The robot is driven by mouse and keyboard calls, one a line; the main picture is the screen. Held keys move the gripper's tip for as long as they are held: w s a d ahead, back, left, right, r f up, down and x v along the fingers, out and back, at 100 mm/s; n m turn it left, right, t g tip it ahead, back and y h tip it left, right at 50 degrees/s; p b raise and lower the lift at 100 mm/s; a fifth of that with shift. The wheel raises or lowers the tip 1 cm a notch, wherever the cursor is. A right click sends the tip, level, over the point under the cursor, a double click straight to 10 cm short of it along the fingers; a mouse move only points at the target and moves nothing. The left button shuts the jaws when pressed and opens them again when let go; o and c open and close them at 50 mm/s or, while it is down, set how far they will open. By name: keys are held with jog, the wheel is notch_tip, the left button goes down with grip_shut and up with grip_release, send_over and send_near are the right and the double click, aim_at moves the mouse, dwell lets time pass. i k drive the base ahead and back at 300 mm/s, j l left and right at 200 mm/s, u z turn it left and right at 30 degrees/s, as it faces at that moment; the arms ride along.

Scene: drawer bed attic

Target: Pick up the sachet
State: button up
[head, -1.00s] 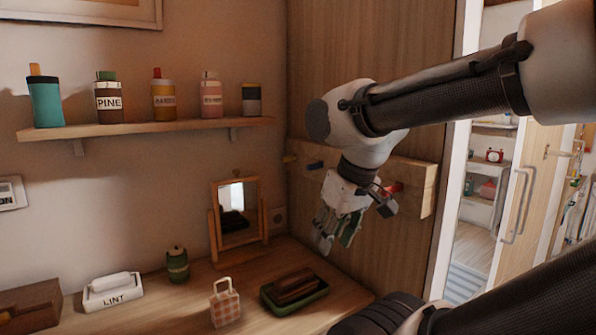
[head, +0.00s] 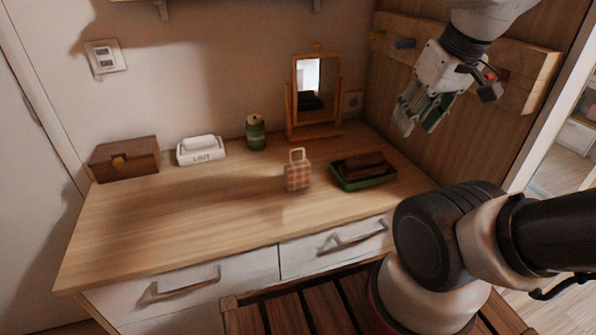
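The sachet appears to be the small brown-and-white checked bag (head: 297,177) with a loop handle, standing upright on the wooden dresser top (head: 190,215) near the middle. My gripper (head: 421,120) hangs at the upper right, fingers pointing down. It is above and to the right of the sachet, well apart from it. Its fingers look spread, with nothing visible between them.
A green tray (head: 365,182) with a dark brown item lies right of the sachet. A mirror (head: 316,85) and green canister (head: 256,132) stand behind. A lint box (head: 201,150) and wooden box (head: 125,158) are left. The dresser's front left is clear.

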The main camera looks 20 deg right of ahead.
aim_at(297, 173)
jog(key=k+j, duration=0.1)
jog(key=j, duration=0.25)
jog(key=k+j, duration=0.1)
jog(key=j, duration=0.25)
jog(key=k+j, duration=0.1)
jog(key=j, duration=0.6)
jog(key=i+j, duration=0.1)
jog(key=j, duration=0.4)
jog(key=j+z, duration=0.1)
jog(key=j, duration=0.35)
jog(key=i, duration=0.05)
